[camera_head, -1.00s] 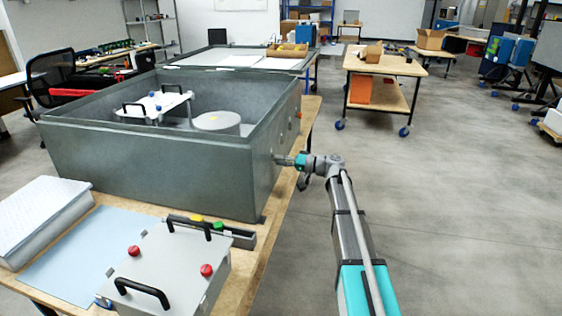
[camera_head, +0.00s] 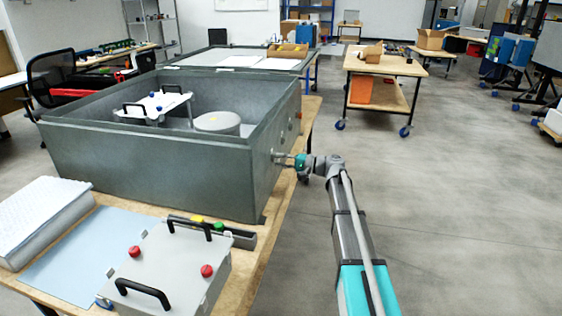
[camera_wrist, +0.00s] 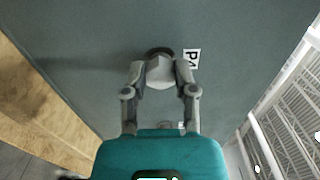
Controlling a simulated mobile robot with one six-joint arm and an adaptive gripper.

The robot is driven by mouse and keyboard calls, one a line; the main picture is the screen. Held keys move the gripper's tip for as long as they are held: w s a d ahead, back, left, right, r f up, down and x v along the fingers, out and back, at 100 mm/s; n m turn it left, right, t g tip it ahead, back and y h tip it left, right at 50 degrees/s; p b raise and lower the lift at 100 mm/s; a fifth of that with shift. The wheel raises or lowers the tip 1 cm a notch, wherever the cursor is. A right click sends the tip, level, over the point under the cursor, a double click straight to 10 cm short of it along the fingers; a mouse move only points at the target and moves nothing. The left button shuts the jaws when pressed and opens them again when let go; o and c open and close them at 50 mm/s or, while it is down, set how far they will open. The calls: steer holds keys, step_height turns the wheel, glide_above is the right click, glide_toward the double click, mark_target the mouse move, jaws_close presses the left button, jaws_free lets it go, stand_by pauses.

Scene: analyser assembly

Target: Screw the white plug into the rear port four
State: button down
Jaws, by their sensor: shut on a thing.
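My gripper (camera_wrist: 160,78) is shut on the white plug (camera_wrist: 160,71), which sits between the fingertips in the wrist view. The plug's far end is at a dark round port ring (camera_wrist: 159,51) on the grey wall, beside a label reading P4 (camera_wrist: 191,59). How far the plug is seated in the port cannot be told. In the head view my gripper (camera_head: 284,160) is at the right side wall of the large grey open box (camera_head: 150,165); the plug is too small to make out there.
The box stands on a wooden table (camera_head: 247,262). A grey lid with black handles and red knobs (camera_head: 165,270) lies in front, near a blue mat (camera_head: 65,262). A white cylinder (camera_head: 217,123) is inside the box.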

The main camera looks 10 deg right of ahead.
steer(key=c, duration=0.5)
jaws_free()
steer(key=shift+w+f, duration=0.15)
steer(key=shift+w, duration=0.1)
steer(key=shift+c, duration=0.2)
steer(key=shift+s, duration=0.1)
steer(key=n, duration=2.4)
steer(key=shift+d, duration=0.1)
